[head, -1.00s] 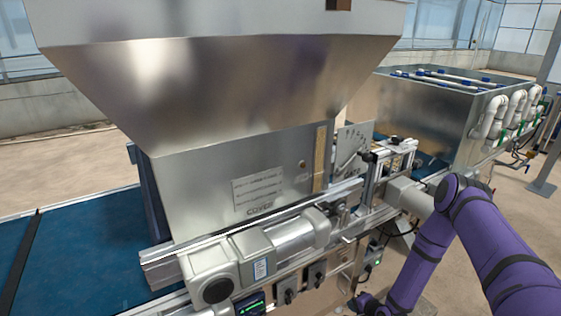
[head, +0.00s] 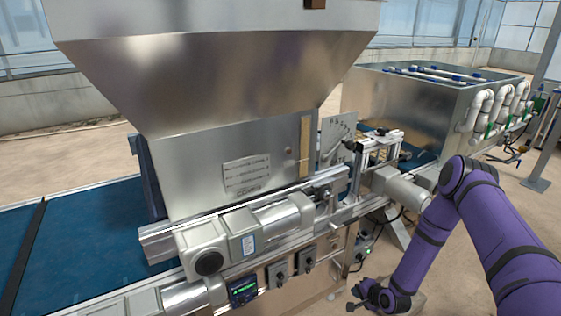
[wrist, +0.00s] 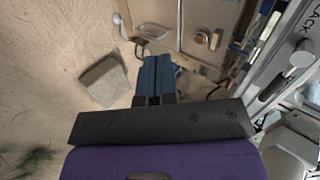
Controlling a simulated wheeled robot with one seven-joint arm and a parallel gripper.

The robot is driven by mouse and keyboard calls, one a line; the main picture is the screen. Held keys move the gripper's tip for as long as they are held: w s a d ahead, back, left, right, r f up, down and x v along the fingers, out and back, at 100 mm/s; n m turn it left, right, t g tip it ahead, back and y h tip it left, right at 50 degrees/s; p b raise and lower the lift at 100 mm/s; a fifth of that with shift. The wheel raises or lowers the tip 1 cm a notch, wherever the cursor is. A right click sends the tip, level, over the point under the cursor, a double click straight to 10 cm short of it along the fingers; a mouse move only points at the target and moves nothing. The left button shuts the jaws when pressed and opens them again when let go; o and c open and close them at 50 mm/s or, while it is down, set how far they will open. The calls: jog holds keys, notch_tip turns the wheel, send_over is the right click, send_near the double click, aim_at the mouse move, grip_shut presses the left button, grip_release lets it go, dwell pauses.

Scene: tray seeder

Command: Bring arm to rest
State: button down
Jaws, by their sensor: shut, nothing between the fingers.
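My purple arm bends down at the right of the head view. My gripper (head: 357,297) hangs low in front of the machine, small in that view. In the wrist view my gripper (wrist: 155,62) shows its two blue fingers side by side, closed against each other with nothing between them. The tray seeder with its large metal hopper (head: 220,85) stands to the left of my arm, and the gripper is apart from it.
The blue conveyor belt (head: 85,240) runs along the left. A motor (head: 215,247) and control knobs (head: 278,273) sit on the machine's front. A metal tank with white pipes (head: 400,105) stands behind. A grey block (wrist: 104,80) lies on the open floor.

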jog(key=w+d+r+n+g+h, duration=0.15)
jog(key=w+r, duration=0.25)
jog(key=r, duration=0.7)
jog(key=w+d+r+n+h, duration=0.1)
jog(key=w+d+r+n, duration=0.2)
jog(key=r, duration=0.8)
jog(key=s+d+r+n+h, duration=0.1)
jog(key=s+r, duration=0.1)
jog(key=r, duration=1)
jog(key=s+r+n+h, duration=0.1)
jog(key=s+r+n, duration=0.15)
jog(key=r, duration=0.95)
jog(key=s+r+h, duration=0.1)
jog(key=s+r, duration=1.3)
jog(key=r, duration=0.1)
jog(key=s+a+r+n+g, duration=0.1)
jog(key=s+r, duration=0.2)
jog(key=s, duration=0.7)
jog(key=s+a+r+n, duration=0.2)
jog(key=s+r, duration=0.1)
jog(key=s, duration=0.7)
jog(key=shift+s+r+g+y, duration=0.3)
jog(key=shift+s+g+y, duration=0.05)
jog(key=shift+s, duration=0.05)
